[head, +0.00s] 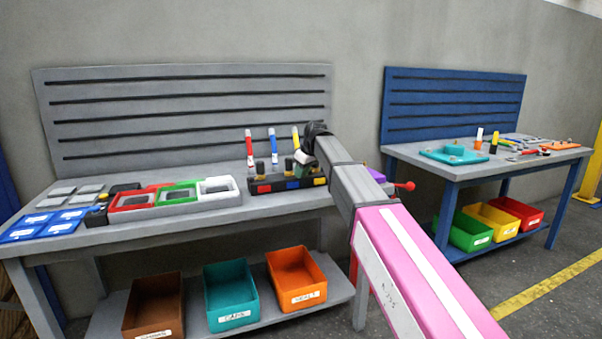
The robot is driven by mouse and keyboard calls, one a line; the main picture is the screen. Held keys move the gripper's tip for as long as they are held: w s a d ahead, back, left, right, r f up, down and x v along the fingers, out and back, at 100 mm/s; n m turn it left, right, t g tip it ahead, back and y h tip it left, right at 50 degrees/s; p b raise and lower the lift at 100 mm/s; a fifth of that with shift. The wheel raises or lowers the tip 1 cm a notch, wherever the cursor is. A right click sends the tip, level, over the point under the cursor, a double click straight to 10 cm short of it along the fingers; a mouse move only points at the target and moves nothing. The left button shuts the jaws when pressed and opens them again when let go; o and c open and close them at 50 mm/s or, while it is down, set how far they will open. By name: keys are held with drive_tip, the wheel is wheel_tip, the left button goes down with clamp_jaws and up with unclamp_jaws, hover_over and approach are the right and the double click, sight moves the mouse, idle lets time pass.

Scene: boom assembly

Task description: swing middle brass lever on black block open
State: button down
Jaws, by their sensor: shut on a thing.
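The black block (258,188) sits on the grey bench near its right end, with red, blue and yellow squares on its front. Small brass levers with dark tops stand on it. The left one (260,167) is clear of my gripper. The middle brass lever (289,166) stands about upright above the blue square, beside my gripper. My gripper (300,161) reaches in from the right, low over the block, and is shut at the middle lever. The exact contact is too small to see.
Red (249,147), blue (272,146) and yellow (296,138) upright handles stand behind the block. A tray row with a white tray (228,197) lies left of it. A red-knobbed lever (405,186) shows right of my arm. The blue table (470,170) stands farther right.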

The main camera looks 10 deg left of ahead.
idle(0.4)
drive_tip(key=c, duration=1)
unclamp_jaws()
drive_tip(key=shift+w, duration=0.1)
